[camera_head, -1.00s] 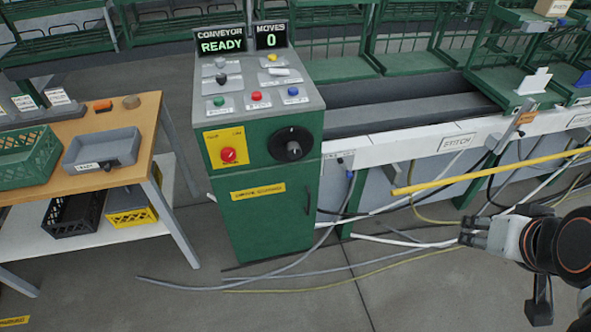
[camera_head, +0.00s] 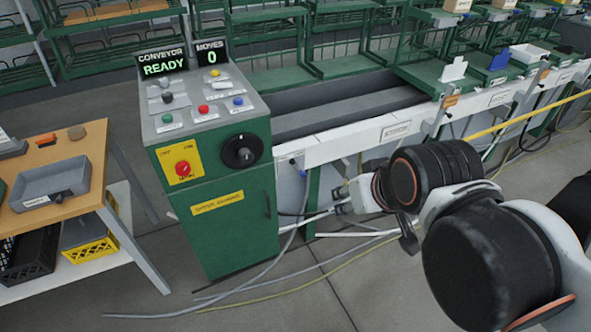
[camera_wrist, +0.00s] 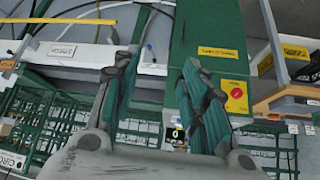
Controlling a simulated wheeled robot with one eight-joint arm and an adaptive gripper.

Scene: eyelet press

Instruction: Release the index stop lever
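No label that I can read names the index stop lever. Upright metal levers stand along the white conveyor rail; one with an orange tag (camera_head: 449,101) is right of the cabinet, and another (camera_head: 541,76) is farther right. I cannot tell which is the index stop. My gripper (camera_wrist: 157,70) has its two fingers spread apart with nothing between them in the wrist view. In the head view my gripper (camera_head: 346,204) is low in front of the rail, right of the green cabinet, partly hidden by my arm. It is apart from the tagged lever.
The green control cabinet (camera_head: 230,235) has buttons, a black dial (camera_head: 242,151) and a red knob (camera_head: 183,169). Its displays read READY and 0. A wooden table (camera_head: 88,150) stands left. A yellow bar (camera_head: 528,115) crosses before the rail. Cables lie on the floor.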

